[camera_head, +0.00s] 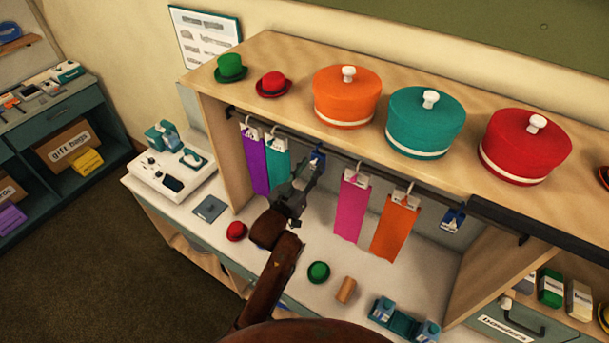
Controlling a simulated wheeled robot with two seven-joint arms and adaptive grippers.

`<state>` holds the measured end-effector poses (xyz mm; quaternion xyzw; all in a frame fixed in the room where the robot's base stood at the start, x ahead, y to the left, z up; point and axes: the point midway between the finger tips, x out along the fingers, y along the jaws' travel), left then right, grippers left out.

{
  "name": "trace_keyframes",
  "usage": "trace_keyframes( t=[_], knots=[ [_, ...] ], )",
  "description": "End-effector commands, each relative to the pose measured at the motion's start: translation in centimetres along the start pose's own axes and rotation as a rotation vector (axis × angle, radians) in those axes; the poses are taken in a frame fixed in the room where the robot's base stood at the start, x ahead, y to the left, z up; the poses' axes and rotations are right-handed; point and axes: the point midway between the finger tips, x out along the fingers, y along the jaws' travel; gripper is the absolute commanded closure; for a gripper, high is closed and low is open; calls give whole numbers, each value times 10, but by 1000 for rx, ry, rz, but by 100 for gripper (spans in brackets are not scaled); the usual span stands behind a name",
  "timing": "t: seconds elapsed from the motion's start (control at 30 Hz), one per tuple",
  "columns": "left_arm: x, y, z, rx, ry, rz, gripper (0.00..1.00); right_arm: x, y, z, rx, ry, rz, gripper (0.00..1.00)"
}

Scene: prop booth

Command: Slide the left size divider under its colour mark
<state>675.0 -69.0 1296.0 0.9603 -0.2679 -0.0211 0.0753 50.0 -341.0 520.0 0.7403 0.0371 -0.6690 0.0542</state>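A blue size divider (318,160) hangs on the dark rail (340,158) between a teal cloth strip (277,164) and a pink one (351,208). A second blue divider (453,219) hangs farther right, past the orange strip (395,228). My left gripper (309,170) reaches up from below, its fingertips right at the left divider and overlapping it in the picture. I cannot tell whether the fingers are closed on it. I cannot make out for certain which patch is its colour mark. My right gripper is not in view.
Orange (346,104), teal (426,125) and red (524,150) hat boxes stand on the shelf top above the rail. A purple strip (253,160) hangs at the left. A red hat (236,231), green hat (318,272) and brown cylinder (345,290) are on the counter below.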

Motion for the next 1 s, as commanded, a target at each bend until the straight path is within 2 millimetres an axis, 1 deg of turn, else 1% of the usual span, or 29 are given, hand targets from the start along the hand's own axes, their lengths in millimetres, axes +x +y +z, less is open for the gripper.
trace_keyframes(
  t=[0.17, 0.4, 0.53, 0.7, 1.0],
  knots=[
    [-28, 0, 1, 0, -1, 0, 69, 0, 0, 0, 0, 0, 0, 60],
    [-78, -1, 1, 0, -1, -1, 69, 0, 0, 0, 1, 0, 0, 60],
    [-99, -1, 1, 0, -1, -1, 69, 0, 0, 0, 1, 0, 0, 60],
    [-113, 0, 0, 0, 0, 0, 69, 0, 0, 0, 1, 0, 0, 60],
    [-116, 0, 0, 0, 0, 0, 69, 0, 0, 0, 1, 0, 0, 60]
  ],
)
